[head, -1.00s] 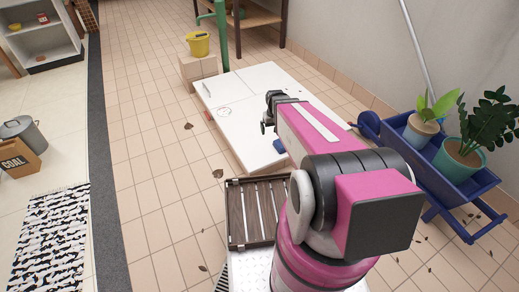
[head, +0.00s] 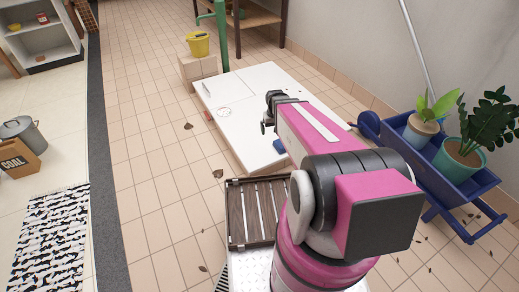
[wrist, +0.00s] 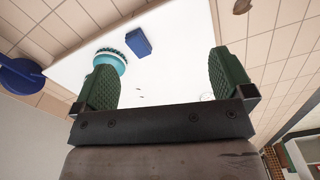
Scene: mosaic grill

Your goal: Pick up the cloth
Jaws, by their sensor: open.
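No cloth can be made out for certain. A small blue block-like item (head: 279,146) lies on the white tabletop (head: 245,135) near its front edge; it also shows in the wrist view (wrist: 138,42), and I cannot tell whether it is folded cloth or a sponge. My gripper (head: 267,125) is over the white top, partly hidden by its own arm. In the wrist view my gripper (wrist: 165,82) has its two green fingers wide apart with nothing between them. A round teal bristled item (wrist: 112,57) lies partly behind the left finger.
A blue cart (head: 465,190) with potted plants stands at the right. A yellow bucket (head: 198,44) sits on a block behind the white top. A slatted dark crate (head: 236,212) is in front. Tiled floor (head: 150,150) at the left is mostly free.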

